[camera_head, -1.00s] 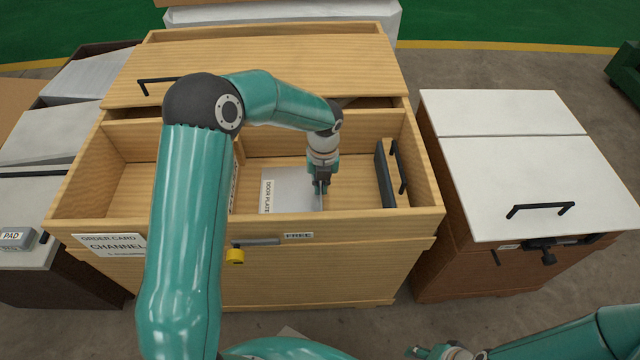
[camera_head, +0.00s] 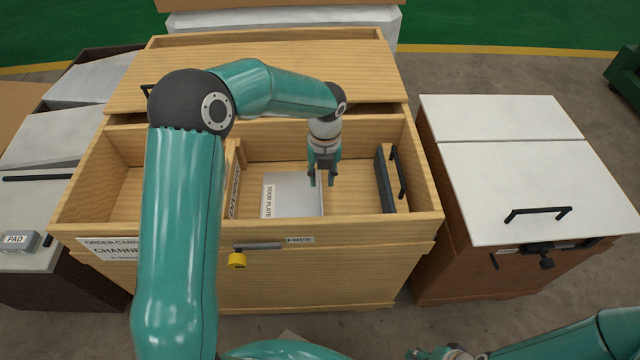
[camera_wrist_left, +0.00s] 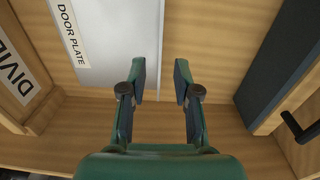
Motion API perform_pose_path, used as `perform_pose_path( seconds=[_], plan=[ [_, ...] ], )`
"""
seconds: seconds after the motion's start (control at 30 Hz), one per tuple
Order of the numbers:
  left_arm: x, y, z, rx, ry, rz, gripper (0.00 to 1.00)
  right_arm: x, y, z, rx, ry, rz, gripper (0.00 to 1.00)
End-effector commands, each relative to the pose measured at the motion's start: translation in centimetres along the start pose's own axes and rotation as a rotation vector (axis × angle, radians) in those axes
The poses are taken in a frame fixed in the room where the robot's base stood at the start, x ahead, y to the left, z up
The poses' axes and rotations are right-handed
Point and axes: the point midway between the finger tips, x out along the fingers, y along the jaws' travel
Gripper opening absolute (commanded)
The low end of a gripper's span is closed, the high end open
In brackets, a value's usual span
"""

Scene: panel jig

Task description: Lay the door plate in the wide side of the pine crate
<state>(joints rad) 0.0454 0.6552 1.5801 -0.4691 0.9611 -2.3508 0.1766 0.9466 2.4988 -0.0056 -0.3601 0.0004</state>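The pale grey door plate (camera_head: 297,192), labelled DOOR PLATE, lies flat in the right-hand compartment of the pine crate (camera_head: 330,225). It is close to the upright divider (camera_head: 234,185) and also shows in the left wrist view (camera_wrist_left: 115,45).
A dark panel with a black handle (camera_head: 390,178) stands at the compartment's right wall. The crate's lid (camera_head: 270,75) is behind the opening. A white-topped cabinet (camera_head: 520,180) stands right; grey-topped boxes (camera_head: 45,135) stand left.

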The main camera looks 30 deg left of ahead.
Motion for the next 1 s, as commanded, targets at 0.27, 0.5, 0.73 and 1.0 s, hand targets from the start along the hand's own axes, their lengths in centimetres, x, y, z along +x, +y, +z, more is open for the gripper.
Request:
perform_pose_path(
  seconds=[0.27, 0.5, 0.73, 1.0],
  plan=[
    [-5.2, 0.0, 0.0, 0.000, -0.001, -0.001, 0.31, -1.1, -0.4, 0.0, 0.000, 0.000, 0.000, 0.40],
    [-6.4, 0.0, 0.0, 0.000, 0.000, -0.001, 0.31, -1.2, -0.5, 0.0, 0.000, 0.000, 0.000, 0.40],
    [-6.4, -0.1, 0.0, 0.001, 0.001, 0.000, 0.31, -1.2, -0.4, 0.0, 0.000, 0.000, 0.000, 0.40],
    [-6.6, 0.0, 0.0, 0.001, 0.001, 0.000, 0.31, -1.5, -0.5, 0.0, 0.000, 0.000, 0.000, 0.40]
  ],
)
